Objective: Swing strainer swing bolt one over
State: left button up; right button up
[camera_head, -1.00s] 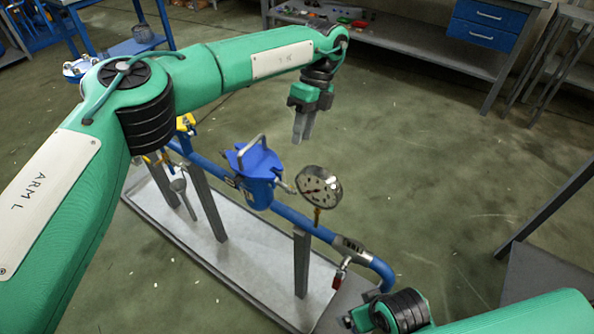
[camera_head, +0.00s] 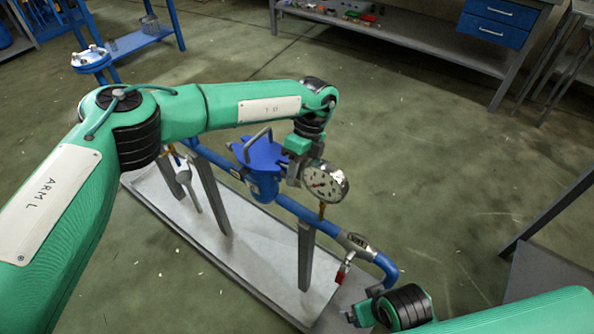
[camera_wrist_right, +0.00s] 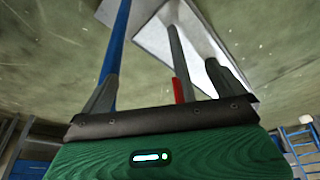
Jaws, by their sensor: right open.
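The blue strainer (camera_head: 263,184) sits on the blue pipe, with its blue lid (camera_head: 258,152) and an upright grey handle (camera_head: 257,138) on top. My left gripper (camera_head: 293,180) points down at the right side of the strainer, between it and the pressure gauge. I cannot make out the swing bolt there; the gripper covers that side. Whether the left fingers are open or touching anything is unclear. My right gripper is low at the right in the head view; in the right wrist view (camera_wrist_right: 165,82) its fingers are wide apart with nothing held between them.
The round gauge (camera_head: 325,183) stands close beside the left gripper. The blue pipe (camera_head: 300,210) runs on grey posts above a pale base tray (camera_head: 250,250). A red-handled valve (camera_head: 343,270) hangs near the pipe's right end. Open floor lies behind the rig.

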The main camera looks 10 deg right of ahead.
pick_arm(q)
jog(key=shift+c, duration=0.2)
grip_shut()
jog(key=shift+w+a+r+m+g+h, duration=0.15)
jog(key=shift+r+g+h, duration=0.15)
jog(key=shift+g+h, duration=0.2)
jog(key=shift+w+a+r+m+g+h, duration=0.15)
jog(key=shift+r+g+h, duration=0.1)
jog(key=shift+g+h, duration=0.2)
jog(key=shift+o, duration=0.2)
grip_release()
jog(key=v, duration=1.4)
jog(key=shift+d+f, duration=0.1)
